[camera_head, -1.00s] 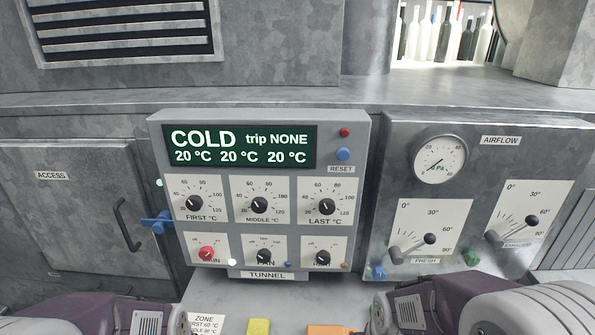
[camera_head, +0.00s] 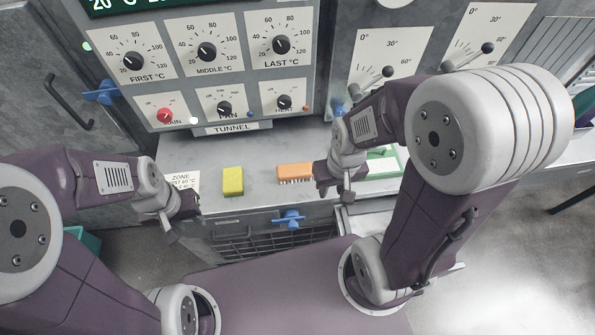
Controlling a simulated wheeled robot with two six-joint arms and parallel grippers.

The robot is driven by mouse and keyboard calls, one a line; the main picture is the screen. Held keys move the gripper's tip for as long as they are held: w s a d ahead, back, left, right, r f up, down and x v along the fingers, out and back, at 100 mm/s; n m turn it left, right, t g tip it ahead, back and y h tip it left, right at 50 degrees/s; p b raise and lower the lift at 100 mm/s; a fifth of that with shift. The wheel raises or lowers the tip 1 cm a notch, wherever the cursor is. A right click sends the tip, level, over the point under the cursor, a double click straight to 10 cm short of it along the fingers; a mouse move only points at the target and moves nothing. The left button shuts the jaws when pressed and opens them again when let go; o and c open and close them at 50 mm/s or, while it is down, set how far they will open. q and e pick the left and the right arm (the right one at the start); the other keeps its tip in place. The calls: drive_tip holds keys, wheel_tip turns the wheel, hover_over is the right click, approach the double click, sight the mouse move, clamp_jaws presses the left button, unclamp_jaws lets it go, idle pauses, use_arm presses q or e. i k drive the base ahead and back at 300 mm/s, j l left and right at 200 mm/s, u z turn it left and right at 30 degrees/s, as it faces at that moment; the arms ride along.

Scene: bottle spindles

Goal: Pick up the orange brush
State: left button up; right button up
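The orange brush (camera_head: 294,171) lies on the grey ledge below the control panel, its bristles facing the front. Its right end is close to my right gripper (camera_head: 334,188), which hangs just to the right of it. I cannot tell whether they touch. The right gripper's fingers are small and partly overlapped by its own wrist, so its opening is unclear. My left gripper (camera_head: 177,219) is at the left, in front of the ledge and away from the brush. Its fingers point down and their opening is also unclear.
A yellow sponge (camera_head: 233,181) lies left of the brush. A white zone card (camera_head: 184,180) is further left. A green-edged board (camera_head: 384,164) lies behind my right wrist. A blue handle (camera_head: 289,219) sticks out below the ledge. The control panel (camera_head: 200,60) rises behind.

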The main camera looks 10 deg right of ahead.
sight(302, 170)
drive_tip(key=z, duration=1.35)
drive_tip(key=k+u, duration=0.15)
drive_tip(key=u, duration=0.15)
drive_tip(key=k+j+u, duration=0.1)
drive_tip(key=u, duration=0.25)
drive_tip(key=j+z, duration=0.6)
drive_tip(key=z, duration=0.25)
drive_tip(key=j+z, duration=0.4)
drive_tip(key=l, duration=0.1)
